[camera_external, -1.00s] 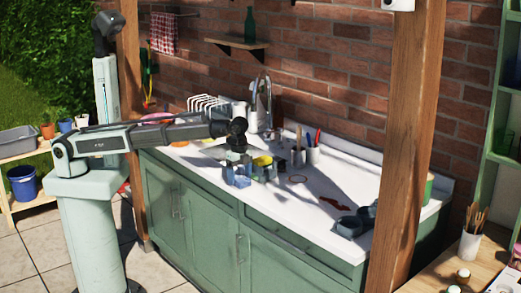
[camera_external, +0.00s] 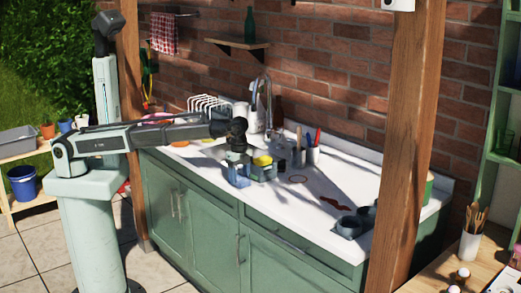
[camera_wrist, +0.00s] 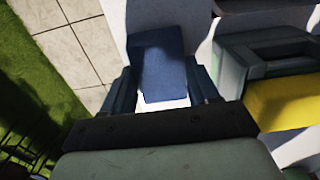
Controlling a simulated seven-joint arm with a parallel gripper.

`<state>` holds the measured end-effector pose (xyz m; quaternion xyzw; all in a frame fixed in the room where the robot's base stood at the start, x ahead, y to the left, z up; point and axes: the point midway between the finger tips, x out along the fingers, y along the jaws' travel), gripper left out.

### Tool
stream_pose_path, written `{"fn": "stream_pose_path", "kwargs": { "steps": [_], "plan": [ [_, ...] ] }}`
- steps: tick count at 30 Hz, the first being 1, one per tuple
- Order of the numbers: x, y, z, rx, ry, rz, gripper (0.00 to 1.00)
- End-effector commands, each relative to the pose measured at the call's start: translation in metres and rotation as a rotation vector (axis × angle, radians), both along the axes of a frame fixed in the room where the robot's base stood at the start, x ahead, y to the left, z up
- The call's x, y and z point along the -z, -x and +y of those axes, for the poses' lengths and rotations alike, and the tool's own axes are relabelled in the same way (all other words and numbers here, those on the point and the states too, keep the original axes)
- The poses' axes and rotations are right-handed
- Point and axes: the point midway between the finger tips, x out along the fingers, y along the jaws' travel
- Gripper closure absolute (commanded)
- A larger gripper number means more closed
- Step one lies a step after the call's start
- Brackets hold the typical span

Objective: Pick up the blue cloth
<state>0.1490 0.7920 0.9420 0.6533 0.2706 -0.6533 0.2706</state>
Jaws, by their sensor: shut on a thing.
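The blue cloth (camera_wrist: 158,62) shows in the wrist view as a dark blue folded piece between my two fingers. Its far part lies over the pale counter. In the external view a small patch of blue (camera_external: 239,178) shows at the fingertips, near the counter's front edge. My gripper (camera_wrist: 162,90) points down and is shut on the cloth; it also shows in the external view (camera_external: 238,174). I cannot tell whether the cloth touches the counter.
A grey-green caddy (camera_wrist: 238,65) with a yellow sponge (camera_wrist: 285,102) stands close to the right of my gripper. Tiled floor lies past the front edge.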

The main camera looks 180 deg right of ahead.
Motion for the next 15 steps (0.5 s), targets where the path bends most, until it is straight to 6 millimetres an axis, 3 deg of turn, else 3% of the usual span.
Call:
{"fn": "stream_pose_path", "kwargs": {
  "steps": [15],
  "plan": [
    [-0.036,0.0,0.001,0.0,-0.001,0.0,0.75]
  ]
}}
